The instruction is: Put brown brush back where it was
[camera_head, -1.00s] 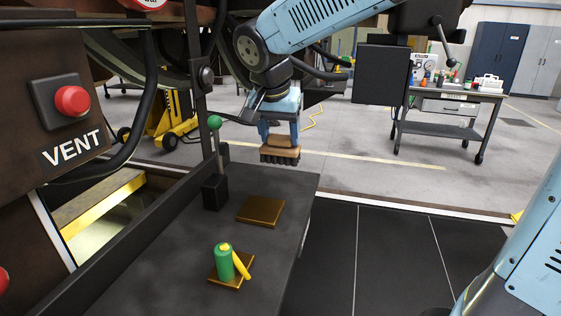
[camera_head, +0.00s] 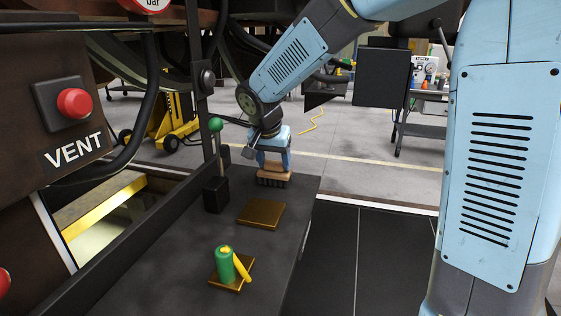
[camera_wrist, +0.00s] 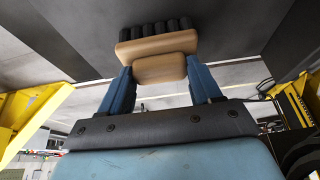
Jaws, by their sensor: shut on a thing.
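The brown brush (camera_head: 274,175) has a tan wooden body and dark bristles pointing down. My gripper (camera_head: 273,160) is shut on it, above or at the far end of the dark bench top (camera_head: 240,270); I cannot tell whether the bristles touch the surface. In the wrist view, the brush (camera_wrist: 158,45) sits between the two blue fingers of my gripper (camera_wrist: 160,75). A bare brown square pad (camera_head: 261,213) lies on the bench, nearer than the brush.
A green-knobbed lever (camera_head: 216,160) rises left of the brush. The railcar side with a red VENT button (camera_head: 74,103) is at the left.

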